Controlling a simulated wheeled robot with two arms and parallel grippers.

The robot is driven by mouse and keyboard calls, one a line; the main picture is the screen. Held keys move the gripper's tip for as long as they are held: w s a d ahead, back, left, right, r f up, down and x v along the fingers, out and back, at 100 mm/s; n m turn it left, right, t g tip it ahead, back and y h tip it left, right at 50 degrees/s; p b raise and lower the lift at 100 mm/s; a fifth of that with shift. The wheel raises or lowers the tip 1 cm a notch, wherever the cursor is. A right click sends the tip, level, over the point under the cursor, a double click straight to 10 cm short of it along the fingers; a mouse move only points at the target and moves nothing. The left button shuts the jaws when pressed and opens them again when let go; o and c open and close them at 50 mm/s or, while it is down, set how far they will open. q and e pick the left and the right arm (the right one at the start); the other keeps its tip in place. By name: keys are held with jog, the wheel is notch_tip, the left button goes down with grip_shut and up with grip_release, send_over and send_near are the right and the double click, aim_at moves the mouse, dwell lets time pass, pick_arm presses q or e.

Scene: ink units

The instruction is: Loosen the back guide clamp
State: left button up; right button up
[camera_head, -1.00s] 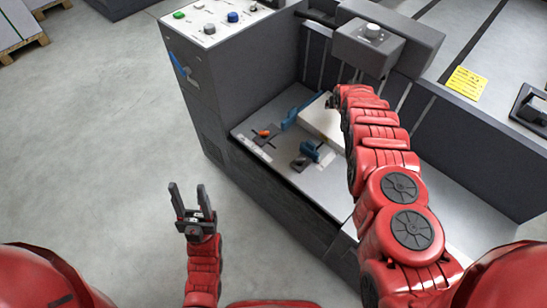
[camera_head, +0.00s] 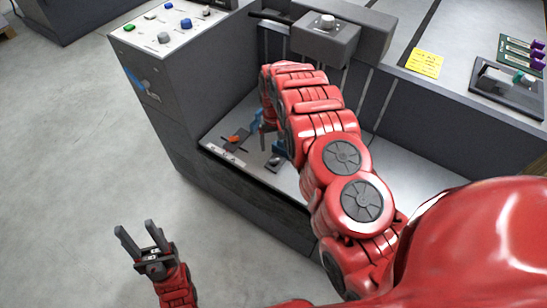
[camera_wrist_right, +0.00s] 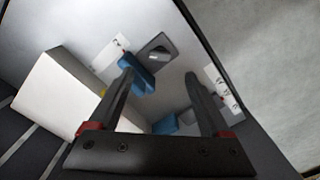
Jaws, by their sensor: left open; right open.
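In the head view a clamp with an orange lever (camera_head: 238,137) sits on the feed tray (camera_head: 222,130), beside a blue guide (camera_head: 257,119). A second blue guide (camera_head: 279,148) stands beside a dark clamp (camera_head: 274,163). Which clamp is the back one I cannot tell. The right wrist view shows a dark clamp (camera_wrist_right: 158,48) and a blue guide (camera_wrist_right: 137,76) beyond my right gripper (camera_wrist_right: 158,78), which is open and empty above the tray. The orange lever is not visible there. My left gripper (camera_head: 137,238) is open and empty over the floor.
A white stack (camera_wrist_right: 58,92) lies on the tray in the wrist view. The control panel (camera_head: 175,27) is at the left, and a grey head with a knob (camera_head: 325,38) overhangs the tray. A yellow note (camera_head: 425,62) is at right. The left floor is free.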

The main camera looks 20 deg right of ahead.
aim_at(274, 159)
notch_tip(274, 159, down, 8)
jog(key=shift+w+f+b, duration=0.1)
jog(key=shift+f+b, duration=0.15)
jog(key=shift+b, duration=0.45)
grip_shut()
